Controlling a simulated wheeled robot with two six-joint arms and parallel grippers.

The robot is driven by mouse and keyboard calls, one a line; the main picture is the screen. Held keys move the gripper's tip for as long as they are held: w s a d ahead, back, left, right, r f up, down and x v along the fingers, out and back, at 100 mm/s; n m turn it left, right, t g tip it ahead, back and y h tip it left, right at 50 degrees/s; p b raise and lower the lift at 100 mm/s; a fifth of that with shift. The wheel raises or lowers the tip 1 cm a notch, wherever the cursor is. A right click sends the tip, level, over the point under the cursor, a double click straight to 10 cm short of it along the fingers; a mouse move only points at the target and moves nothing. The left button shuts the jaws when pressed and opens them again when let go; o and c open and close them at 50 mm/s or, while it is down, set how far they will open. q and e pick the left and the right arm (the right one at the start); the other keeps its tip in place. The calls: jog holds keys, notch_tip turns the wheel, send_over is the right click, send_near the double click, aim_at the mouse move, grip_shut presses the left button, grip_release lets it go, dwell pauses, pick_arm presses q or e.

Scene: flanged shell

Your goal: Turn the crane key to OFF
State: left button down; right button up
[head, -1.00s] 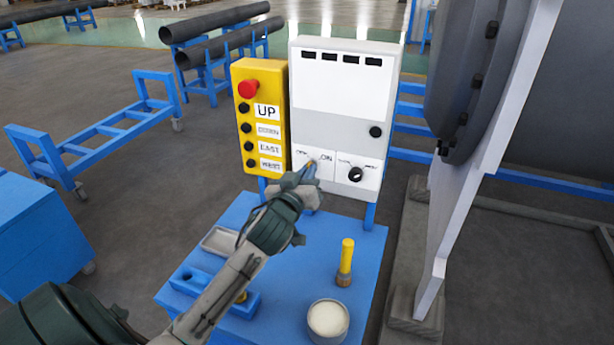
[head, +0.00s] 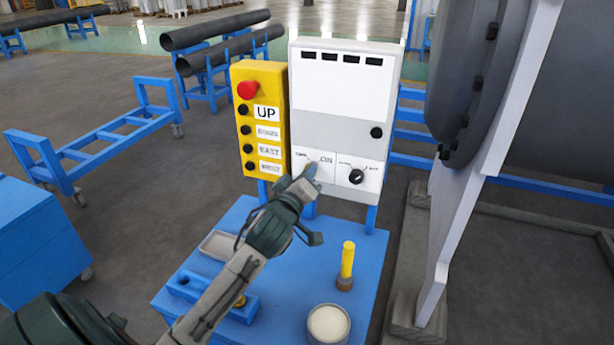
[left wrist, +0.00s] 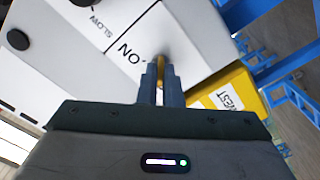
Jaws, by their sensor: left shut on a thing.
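The white control box (head: 345,95) stands upright behind the blue table. Its lower left plate carries the crane key switch, with a readable ON label (head: 326,160); the marking left of it is too small to read. My left gripper (head: 309,171) reaches up to this plate. In the left wrist view its two fingers (left wrist: 161,84) are shut on the brass-coloured crane key (left wrist: 161,61), close beside the ON label. The fingers hide most of the key, so its exact angle is hard to tell. My right gripper is in neither view.
A yellow button box (head: 261,122) with a red knob adjoins the control box on the left. A black selector knob (head: 356,177) sits right of the key plate. A yellow-handled tool (head: 347,262) and a round tin (head: 328,323) stand on the blue table (head: 285,262).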

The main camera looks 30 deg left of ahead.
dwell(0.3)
pick_arm(q)
jog(key=c, duration=1.6)
grip_release()
jog(key=shift+s, duration=0.1)
jog(key=v, duration=1)
jog(key=shift+s, duration=0.35)
